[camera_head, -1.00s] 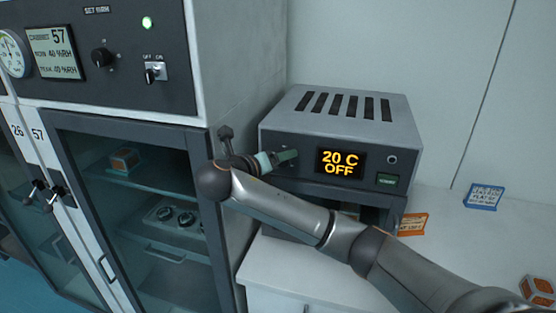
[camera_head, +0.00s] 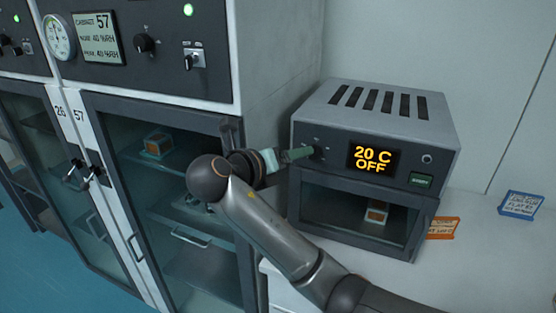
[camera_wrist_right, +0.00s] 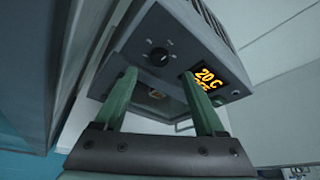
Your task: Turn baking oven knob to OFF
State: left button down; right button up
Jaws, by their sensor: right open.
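The baking oven (camera_head: 375,122) is a grey box with top slots on the white bench, and its display (camera_head: 373,159) reads "20 C OFF". Its round black knob (camera_wrist_right: 159,57) shows in the right wrist view, ahead of my fingers and roughly between them, apart from both. In the head view the knob is mostly hidden behind my gripper. My right gripper (camera_head: 300,153) has green fingers and points at the left part of the oven's front panel. It also shows open and empty in the right wrist view (camera_wrist_right: 163,92). My left gripper is not in view.
A grey cabinet with glass doors (camera_head: 165,200) stands close to the left of my right arm. An orange sign (camera_head: 442,228) and a blue sign (camera_head: 521,204) are on the bench at right. A small orange-marked box (camera_head: 376,212) is inside the oven.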

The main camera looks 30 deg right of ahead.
jog(key=shift+v, duration=2.15)
